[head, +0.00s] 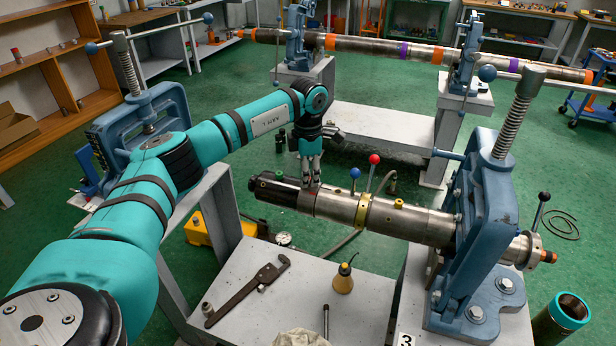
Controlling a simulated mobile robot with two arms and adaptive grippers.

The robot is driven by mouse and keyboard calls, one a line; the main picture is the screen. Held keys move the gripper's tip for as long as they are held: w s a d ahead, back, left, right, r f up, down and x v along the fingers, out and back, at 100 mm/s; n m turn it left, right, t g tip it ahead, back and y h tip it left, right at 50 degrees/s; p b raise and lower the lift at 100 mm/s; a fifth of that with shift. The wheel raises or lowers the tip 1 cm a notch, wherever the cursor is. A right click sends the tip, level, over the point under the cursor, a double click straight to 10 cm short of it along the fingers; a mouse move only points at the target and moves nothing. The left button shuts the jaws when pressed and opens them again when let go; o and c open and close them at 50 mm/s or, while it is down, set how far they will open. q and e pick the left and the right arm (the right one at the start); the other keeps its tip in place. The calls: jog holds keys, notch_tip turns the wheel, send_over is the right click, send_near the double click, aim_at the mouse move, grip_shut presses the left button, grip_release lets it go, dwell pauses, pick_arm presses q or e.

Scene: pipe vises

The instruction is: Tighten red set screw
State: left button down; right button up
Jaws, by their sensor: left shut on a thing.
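A steel cylindrical tool (340,206) lies level, clamped in the blue pipe vise (485,210) on the right. My left gripper (311,183) points down onto the top of the tool near its black left end. Its fingers are shut on a small part there, which fits the red set screw, but the fingers hide it. A yellow set screw (399,204) stands on the tool further right. A blue-knobbed lever (354,174) and a red-knobbed lever (374,160) rise between them. My right gripper is not in view.
A pipe wrench (247,290) and a yellow oil can (343,279) are on the grey bench (295,318) below the tool. Another blue vise (140,110) stands at the left. A long banded pipe (380,50) crosses the back.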

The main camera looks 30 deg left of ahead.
pick_arm(q)
jog(key=m, duration=0.4)
jog(key=shift+w+r+m+b, duration=0.1)
jog(key=shift+r+m+b, duration=0.05)
jog(key=shift+m+b, duration=0.2)
jog(key=m, duration=0.3)
jog(key=shift+m, duration=0.35)
jog(key=m, duration=0.4)
jog(key=shift+r+b, duration=0.1)
jog(key=shift+b, duration=0.25)
jog(key=shift+a+m, duration=0.1)
jog(key=shift+m, duration=1.6)
jog(key=c, duration=1.5)
grip_release()
jog(key=shift+o, duration=1.5)
